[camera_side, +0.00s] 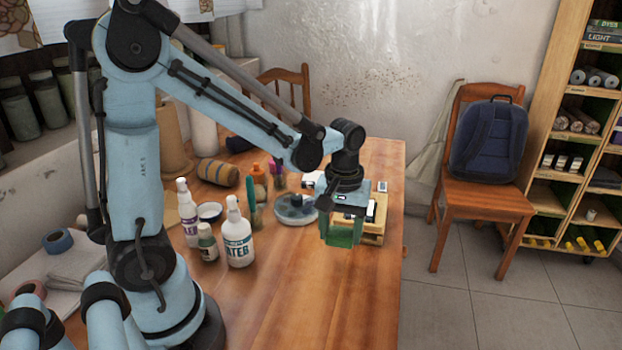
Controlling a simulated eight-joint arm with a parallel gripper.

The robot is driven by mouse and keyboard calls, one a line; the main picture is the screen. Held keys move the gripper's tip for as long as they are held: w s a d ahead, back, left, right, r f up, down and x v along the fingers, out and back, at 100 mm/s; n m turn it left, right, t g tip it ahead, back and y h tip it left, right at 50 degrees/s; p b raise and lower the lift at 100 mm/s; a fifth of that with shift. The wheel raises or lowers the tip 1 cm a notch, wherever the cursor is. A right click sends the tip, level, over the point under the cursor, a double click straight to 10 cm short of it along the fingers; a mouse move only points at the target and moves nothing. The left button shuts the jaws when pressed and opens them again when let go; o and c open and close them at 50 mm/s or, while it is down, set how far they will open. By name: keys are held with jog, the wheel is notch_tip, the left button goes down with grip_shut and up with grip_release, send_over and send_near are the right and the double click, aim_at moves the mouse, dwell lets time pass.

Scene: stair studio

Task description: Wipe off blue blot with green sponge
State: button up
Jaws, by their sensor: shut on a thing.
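My gripper (341,232) points down over the right part of the wooden table (300,300). It is shut on a green sponge (343,238), which shows between the fingers. The sponge is at or a little above the tabletop; I cannot tell whether it touches. I see no blue blot on the visible wood; it may be hidden under or behind the sponge and gripper.
A pale wooden block or box (374,225) stands just behind the gripper. A round grey-blue dish (296,214) sits to its left. White bottles (237,238) stand further left. The table's front right is clear. A chair (482,205) with a backpack (489,140) stands beyond.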

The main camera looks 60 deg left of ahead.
jog(key=shift+r, duration=1.3)
